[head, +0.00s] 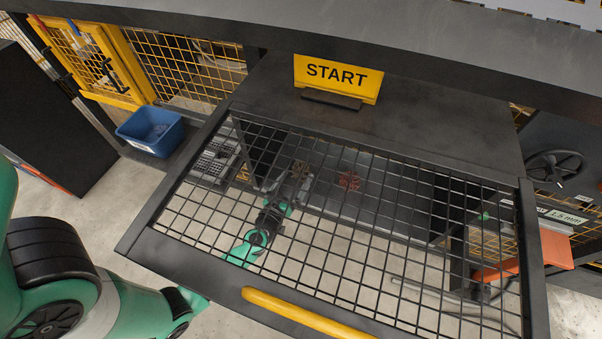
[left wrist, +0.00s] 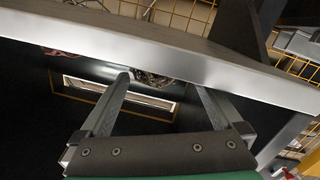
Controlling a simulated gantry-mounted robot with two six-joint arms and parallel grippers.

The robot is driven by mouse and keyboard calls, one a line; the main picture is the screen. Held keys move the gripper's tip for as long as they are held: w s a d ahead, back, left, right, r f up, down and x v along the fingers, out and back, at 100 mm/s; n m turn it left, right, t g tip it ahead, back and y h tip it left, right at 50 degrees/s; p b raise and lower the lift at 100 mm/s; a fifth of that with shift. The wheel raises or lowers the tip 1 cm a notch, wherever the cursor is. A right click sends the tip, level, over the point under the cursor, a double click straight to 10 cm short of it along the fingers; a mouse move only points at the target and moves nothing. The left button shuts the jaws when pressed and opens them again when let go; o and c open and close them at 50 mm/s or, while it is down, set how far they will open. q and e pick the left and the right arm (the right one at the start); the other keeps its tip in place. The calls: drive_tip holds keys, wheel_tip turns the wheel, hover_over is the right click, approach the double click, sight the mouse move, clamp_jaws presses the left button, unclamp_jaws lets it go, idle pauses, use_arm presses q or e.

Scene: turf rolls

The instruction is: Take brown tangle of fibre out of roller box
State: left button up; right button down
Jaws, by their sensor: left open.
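My left gripper (head: 296,182) shows through the mesh guard in the head view, with its arm reaching in underneath. In the left wrist view the left gripper (left wrist: 165,86) is open, with nothing held between its two fingers. A brown tangle of fibre (left wrist: 152,78) shows beyond the fingertips, partly hidden by a bright metal edge. The dark roller box (left wrist: 25,90) has a pale slot (left wrist: 120,95) in its wall. Whether the fingers touch the brown tangle cannot be told.
The mesh guard (head: 340,238) with a yellow handle (head: 300,311) spans the view above my left arm. A yellow START sign (head: 338,76) stands behind it. A blue bin (head: 151,132) is at the left. A black handwheel (head: 556,170) is at the right.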

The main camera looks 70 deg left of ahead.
use_arm(q)
drive_tip(key=x, duration=0.4)
drive_tip(key=shift+b, duration=0.4)
drive_tip(key=shift+d, duration=0.1)
drive_tip(key=shift+c, duration=0.7)
drive_tip(key=c, duration=1.1)
drive_tip(key=shift+o, duration=0.2)
use_arm(e)
drive_tip(key=shift+f, duration=0.65)
use_arm(q)
drive_tip(key=shift+r, duration=0.1)
